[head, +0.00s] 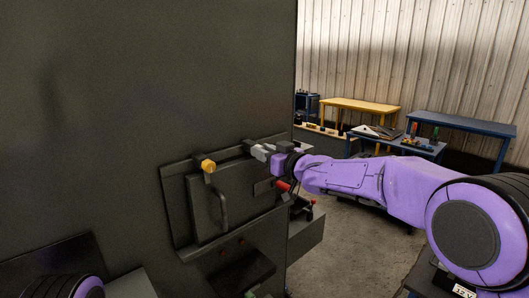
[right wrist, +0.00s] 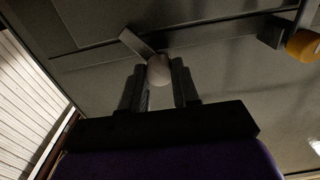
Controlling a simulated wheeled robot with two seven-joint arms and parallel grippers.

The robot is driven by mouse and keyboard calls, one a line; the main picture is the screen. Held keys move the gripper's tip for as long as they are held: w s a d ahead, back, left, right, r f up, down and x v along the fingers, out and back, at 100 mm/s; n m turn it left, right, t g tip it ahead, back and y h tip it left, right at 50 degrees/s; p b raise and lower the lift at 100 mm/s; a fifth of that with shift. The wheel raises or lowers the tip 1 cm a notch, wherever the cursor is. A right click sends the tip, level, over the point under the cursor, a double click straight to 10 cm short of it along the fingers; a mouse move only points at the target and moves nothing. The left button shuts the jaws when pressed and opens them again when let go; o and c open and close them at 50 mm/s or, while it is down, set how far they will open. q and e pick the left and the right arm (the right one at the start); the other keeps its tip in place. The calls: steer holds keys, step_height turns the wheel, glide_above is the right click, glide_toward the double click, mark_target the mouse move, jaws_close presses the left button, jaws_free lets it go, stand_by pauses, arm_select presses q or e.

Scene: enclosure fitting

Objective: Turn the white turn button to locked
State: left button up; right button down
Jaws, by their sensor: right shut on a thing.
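The white turn button (right wrist: 159,69) is a round knob with a flat grey bar (right wrist: 136,42) beside it that slants up and left in the right wrist view. In the head view the button's pale part (head: 259,152) shows at the top edge of the dark hinged panel, largely covered by my gripper. My right gripper (right wrist: 158,82) is shut on the knob, one finger on each side; in the head view the gripper (head: 272,157) reaches in from the right. My left gripper is not in view.
A yellow knob (head: 208,166) sits left along the panel's top edge. The panel (head: 207,207) carries a dark curved handle (head: 223,209). A red-ended part (head: 283,186) sticks out below my right gripper. Yellow (head: 360,105) and blue (head: 463,124) tables stand far behind.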

steer(key=shift+f+m, duration=0.25)
steer(key=shift+m, duration=1.5)
steer(key=shift+f+m, duration=0.2)
steer(key=shift+m, duration=1.55)
steer(key=shift+a, duration=0.1)
steer(key=c, duration=1)
jaws_free()
steer(key=shift+o, duration=0.9)
steer(key=shift+a, duration=0.1)
steer(key=b+v, duration=0.4)
steer(key=v, duration=0.6)
